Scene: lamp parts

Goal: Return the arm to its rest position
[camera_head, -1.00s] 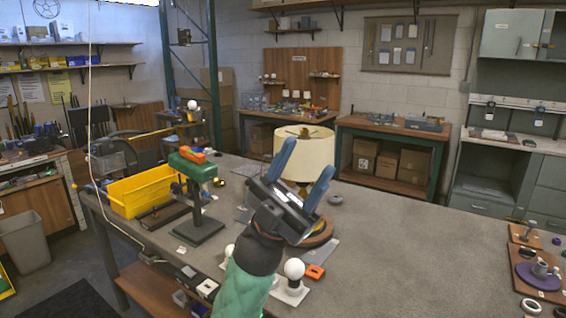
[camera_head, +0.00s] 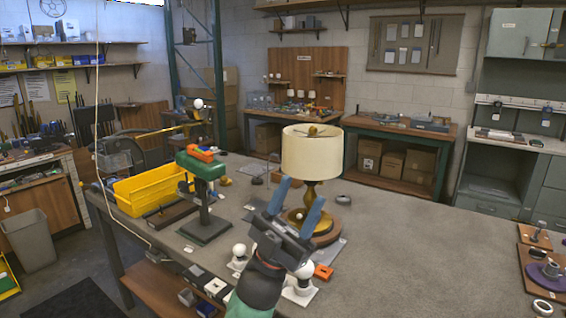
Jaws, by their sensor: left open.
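My left gripper (camera_head: 298,208) is open, with its two blue fingers apart and nothing seen between them. It points up and away from me over the workbench, in front of the lamp's base. The lamp has a cream shade (camera_head: 311,153) and a brass stem, and stands upright on a round wooden base (camera_head: 325,236). The gripper hides part of the stem and base. I cannot tell whether the fingers touch the lamp. My right gripper is not in view.
A green press (camera_head: 203,170) and a yellow bin (camera_head: 150,189) stand to the left. The grey workbench (camera_head: 430,250) is clear right of the lamp, up to several small parts at the far right.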

